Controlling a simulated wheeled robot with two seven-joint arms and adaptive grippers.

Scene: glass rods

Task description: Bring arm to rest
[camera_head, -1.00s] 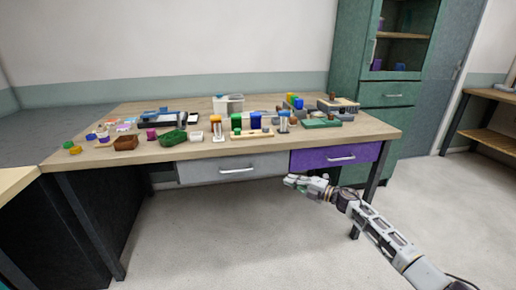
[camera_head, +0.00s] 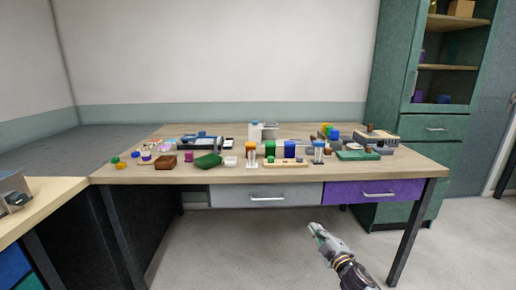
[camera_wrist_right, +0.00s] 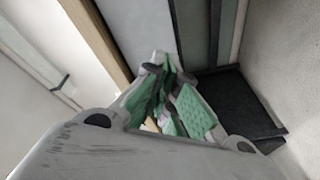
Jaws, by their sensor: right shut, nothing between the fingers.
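My right gripper (camera_head: 316,230) is in front of the table and below its top, with the purple drawer behind it and to its right. It is shut and empty, clear of the table in the head view. Its green-padded fingers (camera_wrist_right: 168,95) show close together in the right wrist view. My left gripper is in neither view.
A wooden-topped table (camera_head: 300,176) holds many small items, among them a green basket (camera_head: 208,160) and a brown basket (camera_head: 166,162). The purple drawer (camera_head: 372,191) and a grey drawer (camera_head: 262,196) are shut. A green cabinet (camera_head: 436,150) stands at the right. Floor in front is clear.

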